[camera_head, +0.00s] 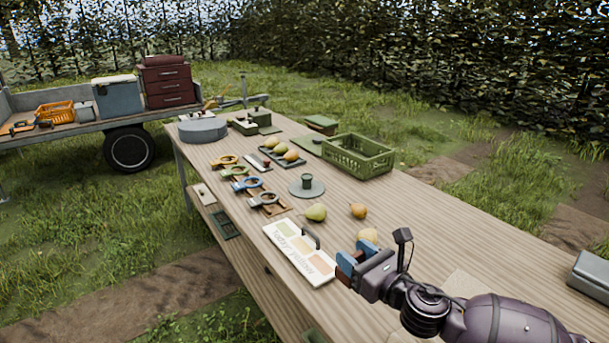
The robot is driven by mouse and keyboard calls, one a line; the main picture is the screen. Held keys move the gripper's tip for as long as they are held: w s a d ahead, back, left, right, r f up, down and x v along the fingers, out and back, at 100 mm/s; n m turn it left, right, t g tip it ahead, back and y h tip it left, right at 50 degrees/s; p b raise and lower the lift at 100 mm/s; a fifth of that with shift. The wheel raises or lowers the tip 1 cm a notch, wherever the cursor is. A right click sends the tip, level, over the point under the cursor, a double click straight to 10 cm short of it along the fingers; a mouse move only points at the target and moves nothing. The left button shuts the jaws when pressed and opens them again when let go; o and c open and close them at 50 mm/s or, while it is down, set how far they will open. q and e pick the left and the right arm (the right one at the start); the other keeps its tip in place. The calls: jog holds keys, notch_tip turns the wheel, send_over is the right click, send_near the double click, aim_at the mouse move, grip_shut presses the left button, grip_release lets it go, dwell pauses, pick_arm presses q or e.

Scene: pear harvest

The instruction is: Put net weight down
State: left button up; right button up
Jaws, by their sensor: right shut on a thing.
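My right gripper (350,261) has blue fingertips and hangs over the near part of the wooden table (420,215), just right of a white card with colour patches (300,252). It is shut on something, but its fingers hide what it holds. I cannot make out a net weight between the fingers. A dark green cylinder on a round grey plate (306,187) stands mid-table, apart from the gripper. My left gripper is out of view.
Pears (316,213) lie around mid-table, one close behind the gripper. Several ring-handled tools (247,184) line the left edge. A green crate (358,156) and a grey round block (203,129) stand farther back. A grey box (592,273) sits at right. The table's right middle is clear.

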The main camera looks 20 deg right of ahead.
jog(key=shift+w+d+r+n+y, duration=0.55)
jog(key=shift+d+r+n+y, duration=0.05)
jog(key=shift+r, duration=0.1)
jog(key=shift+w+d+r+n+g+y+p, duration=1.2)
jog(key=shift+w+d+r+n+g+y, duration=0.75)
jog(key=shift+d, duration=1)
jog(key=shift+m+t+y, duration=0.25)
jog(key=shift+m, duration=0.2)
jog(key=f+b, duration=0.1)
jog(key=f, duration=0.5)
jog(key=f+b, duration=0.1)
jog(key=f, duration=0.6)
jog(key=f+b, duration=0.1)
jog(key=f, duration=0.6)
jog(key=shift+s+f+b, duration=0.1)
jog(key=shift+s+b, duration=0.15)
jog(key=shift+b, duration=0.05)
jog(key=shift+f, duration=0.25)
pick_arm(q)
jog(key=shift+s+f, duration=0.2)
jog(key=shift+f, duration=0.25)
pick_arm(e)
jog(key=shift+f, duration=0.2)
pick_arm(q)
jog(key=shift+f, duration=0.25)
pick_arm(e)
jog(key=o, duration=1.1)
